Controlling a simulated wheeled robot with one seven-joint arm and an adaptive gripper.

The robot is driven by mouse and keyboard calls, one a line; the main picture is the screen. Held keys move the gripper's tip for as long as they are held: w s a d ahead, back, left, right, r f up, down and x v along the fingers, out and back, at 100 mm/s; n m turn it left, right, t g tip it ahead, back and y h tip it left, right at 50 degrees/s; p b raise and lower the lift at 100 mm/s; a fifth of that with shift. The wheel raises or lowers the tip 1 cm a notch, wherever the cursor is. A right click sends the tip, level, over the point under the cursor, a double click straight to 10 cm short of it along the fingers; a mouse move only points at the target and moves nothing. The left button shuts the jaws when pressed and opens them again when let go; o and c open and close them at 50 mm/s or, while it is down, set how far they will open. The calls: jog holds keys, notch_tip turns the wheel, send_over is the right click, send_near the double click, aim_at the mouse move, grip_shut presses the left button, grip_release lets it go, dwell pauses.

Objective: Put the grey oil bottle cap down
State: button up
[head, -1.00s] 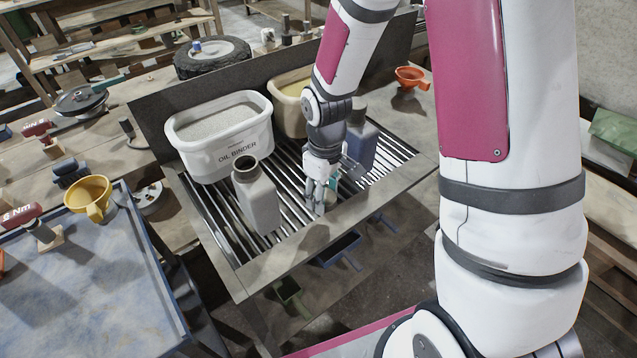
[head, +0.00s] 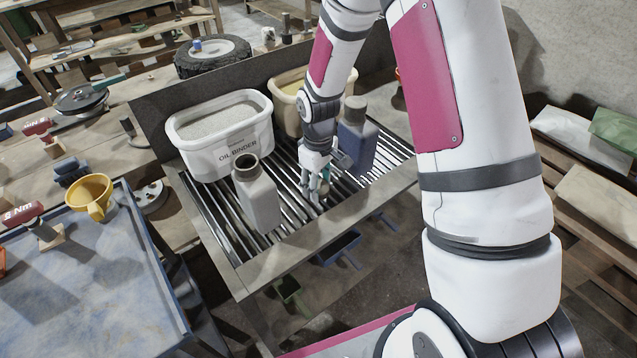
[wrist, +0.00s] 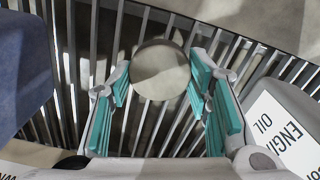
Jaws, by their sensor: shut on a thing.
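The grey oil bottle cap (wrist: 161,70) shows as a round disc between the fingertips of my gripper (wrist: 160,82) in the wrist view. The teal pads lie on either side of it, and my gripper is shut on it. In the head view my gripper (head: 318,190) points down low over the slatted grate (head: 290,205), to the right of the grey oil bottle (head: 259,200). That bottle stands upright with an open, uncapped neck. Whether the cap touches the slats I cannot tell.
A blue bottle (head: 356,148) with a grey cap stands close behind and right of my gripper. A white oil binder tub (head: 225,150) and a cream tub (head: 287,112) stand at the back. The grate's front rim (head: 330,225) is near. Bare slats lie between the grey bottle and my gripper.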

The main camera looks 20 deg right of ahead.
aim_at(319, 187)
jog(key=shift+f, duration=0.15)
jog(key=o, duration=0.9)
jog(key=shift+c, duration=0.2)
notch_tip(319, 187, up, 13)
jog(key=s+r+m+t, duration=0.2)
jog(key=s+r+m, duration=0.1)
jog(key=s+r, duration=0.9)
jog(key=s+r+m+t, duration=0.2)
jog(key=s+r, duration=0.4)
jog(key=s, duration=0.7)
jog(key=shift+d+r+m, duration=0.35)
jog(key=shift+d+m, duration=0.1)
jog(key=shift+m, duration=0.35)
